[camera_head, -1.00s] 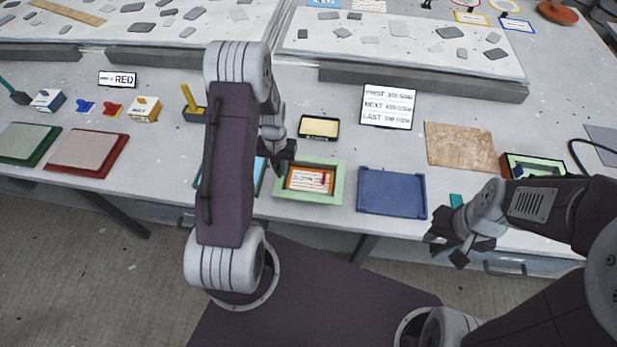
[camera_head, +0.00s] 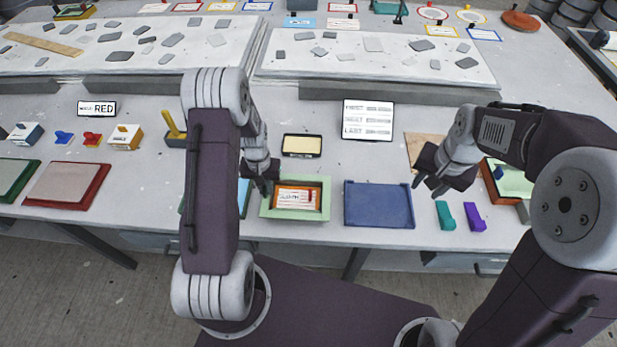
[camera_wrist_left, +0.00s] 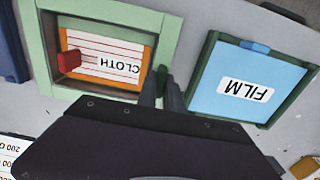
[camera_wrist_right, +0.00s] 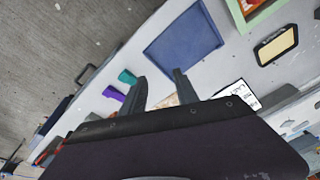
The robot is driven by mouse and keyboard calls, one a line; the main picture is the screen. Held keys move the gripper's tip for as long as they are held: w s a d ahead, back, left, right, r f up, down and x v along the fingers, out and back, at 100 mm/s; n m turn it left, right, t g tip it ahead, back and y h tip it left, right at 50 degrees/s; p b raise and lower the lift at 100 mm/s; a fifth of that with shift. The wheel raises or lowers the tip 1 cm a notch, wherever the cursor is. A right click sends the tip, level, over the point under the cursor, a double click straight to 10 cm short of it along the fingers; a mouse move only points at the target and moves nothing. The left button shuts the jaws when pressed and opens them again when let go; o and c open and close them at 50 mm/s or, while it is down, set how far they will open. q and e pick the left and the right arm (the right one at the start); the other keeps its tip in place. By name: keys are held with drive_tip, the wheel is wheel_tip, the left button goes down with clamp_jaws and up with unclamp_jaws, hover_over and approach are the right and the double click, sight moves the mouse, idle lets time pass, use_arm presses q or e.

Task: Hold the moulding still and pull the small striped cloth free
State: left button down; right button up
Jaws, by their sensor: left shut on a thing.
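The moulding (camera_head: 268,206) is a pale green frame at the table's front edge. It also shows in the left wrist view (camera_wrist_left: 112,13). Inside it lies a small orange-and-white striped cloth (camera_wrist_left: 105,50) marked CLOTH, with a red tab (camera_wrist_left: 69,61) at one end. The cloth also shows in the head view (camera_head: 295,198). My left gripper (camera_head: 264,188) is shut on the moulding's side rim, and its fingers (camera_wrist_left: 161,84) show there in the left wrist view. My right gripper (camera_head: 428,187) is open and empty, above the table right of the blue tray (camera_head: 378,222).
A blue FILM tray (camera_wrist_left: 242,82) stands beside the moulding. A teal block (camera_head: 445,215) and a purple block (camera_head: 474,217) lie right of the blue tray. A black-rimmed yellow pad (camera_head: 302,145) and a white sign (camera_head: 367,120) stand behind.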

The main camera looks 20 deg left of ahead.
use_arm(q)
drive_tip(key=shift+w, duration=0.15)
use_arm(e)
drive_tip(key=w+a+n, duration=0.1)
drive_tip(key=w+a, duration=0.7)
drive_tip(key=a, duration=0.2)
use_arm(q)
drive_tip(key=shift+f, duration=0.1)
drive_tip(key=shift+a, duration=0.1)
use_arm(e)
drive_tip(key=n, duration=0.5)
approach(310, 191)
drive_tip(key=shift+g, duration=0.3)
drive_tip(key=f, duration=0.3)
drive_tip(key=w+f, duration=0.1)
drive_tip(key=f, duration=0.6)
drive_tip(key=shift+w+f, duration=0.25)
drive_tip(key=shift+w, duration=0.15)
drive_tip(key=shift+c, duration=0.4)
